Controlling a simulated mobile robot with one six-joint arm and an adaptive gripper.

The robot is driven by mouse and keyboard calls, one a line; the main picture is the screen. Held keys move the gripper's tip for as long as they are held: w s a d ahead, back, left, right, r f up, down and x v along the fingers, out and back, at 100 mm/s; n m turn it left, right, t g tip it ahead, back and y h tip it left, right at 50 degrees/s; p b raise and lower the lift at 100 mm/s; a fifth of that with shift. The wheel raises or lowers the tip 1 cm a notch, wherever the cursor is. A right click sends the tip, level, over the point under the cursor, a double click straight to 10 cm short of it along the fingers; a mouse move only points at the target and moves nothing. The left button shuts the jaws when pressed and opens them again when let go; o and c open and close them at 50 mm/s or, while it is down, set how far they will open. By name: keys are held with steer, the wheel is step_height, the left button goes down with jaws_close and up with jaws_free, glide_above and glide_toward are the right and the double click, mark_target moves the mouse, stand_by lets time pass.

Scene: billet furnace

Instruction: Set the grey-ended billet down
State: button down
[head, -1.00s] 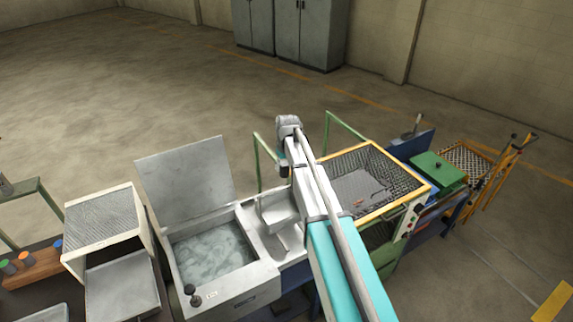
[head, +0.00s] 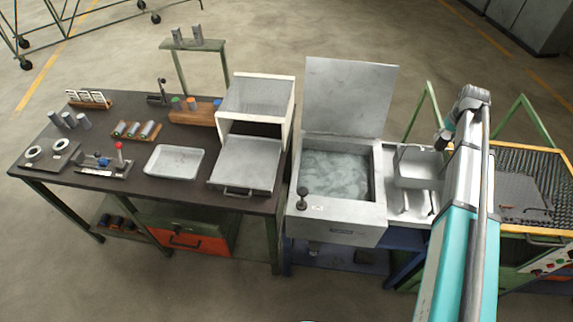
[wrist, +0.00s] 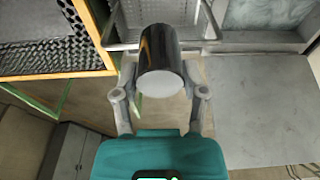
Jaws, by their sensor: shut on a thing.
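In the wrist view my gripper (wrist: 160,75) is shut on the grey-ended billet (wrist: 158,50), a dark shiny cylinder whose flat pale grey end faces the camera. A finger stands on each side of it. In the head view my gripper (head: 442,138) is beside the metal basket (head: 420,167) at the right of the water tank.
The tank (head: 338,230) holds water, its lid raised. To its left, a dark bench (head: 75,165) carries a white tray (head: 174,161), an open box (head: 258,97), a wooden rack (head: 170,117) with coloured-ended pieces and several grey cylinders. A yellow-framed mesh bin (head: 530,232) is at right.

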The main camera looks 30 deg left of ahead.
step_height(320, 180, down, 11)
steer(key=b, duration=0.9)
steer(key=shift+b, duration=0.35)
